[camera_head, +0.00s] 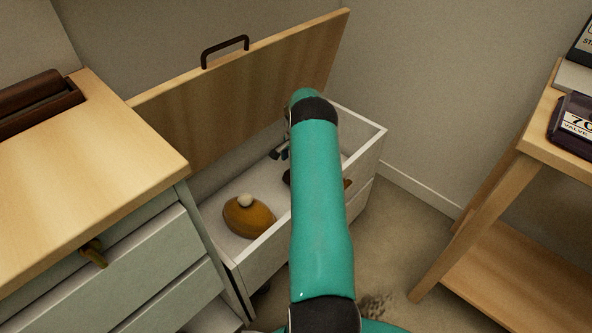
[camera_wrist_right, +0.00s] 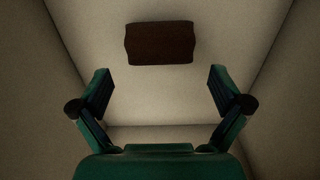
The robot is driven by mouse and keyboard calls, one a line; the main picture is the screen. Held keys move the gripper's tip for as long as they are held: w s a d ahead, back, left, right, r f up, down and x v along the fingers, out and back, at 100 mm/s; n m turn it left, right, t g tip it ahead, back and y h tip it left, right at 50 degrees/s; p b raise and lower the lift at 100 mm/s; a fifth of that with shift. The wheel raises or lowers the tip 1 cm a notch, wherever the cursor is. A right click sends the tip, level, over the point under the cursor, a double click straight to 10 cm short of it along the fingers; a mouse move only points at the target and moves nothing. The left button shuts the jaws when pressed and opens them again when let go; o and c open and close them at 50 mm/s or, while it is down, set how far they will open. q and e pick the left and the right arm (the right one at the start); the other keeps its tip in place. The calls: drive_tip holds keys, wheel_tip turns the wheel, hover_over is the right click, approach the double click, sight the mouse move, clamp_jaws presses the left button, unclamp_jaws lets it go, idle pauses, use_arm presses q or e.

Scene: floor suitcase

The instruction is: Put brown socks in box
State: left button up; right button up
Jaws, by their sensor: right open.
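A dark brown folded bundle (camera_wrist_right: 160,43), which looks like the brown socks, lies on the pale floor inside the box, ahead of my right gripper. My right gripper (camera_wrist_right: 160,98) is open and empty, with its fingers spread wide and apart from the bundle. The white box (camera_head: 365,137) stands with its wooden lid (camera_head: 230,90) raised. In the head view my teal arm reaches over the box and hides much of its right part. Only small dark brown bits (camera_head: 287,178) show beside the arm there. My left gripper is not in view.
A mustard-brown knitted item with a pale pompom (camera_head: 248,216) lies in the left part of the box. A drawer cabinet (camera_head: 110,150) stands close at the left. A wooden shelf table (camera_head: 480,190) stands at the right, with bare floor between.

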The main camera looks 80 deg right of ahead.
wheel_tip(320, 180, up, 6)
drive_tip(key=p, duration=0.2)
drive_tip(key=shift+r, duration=0.2)
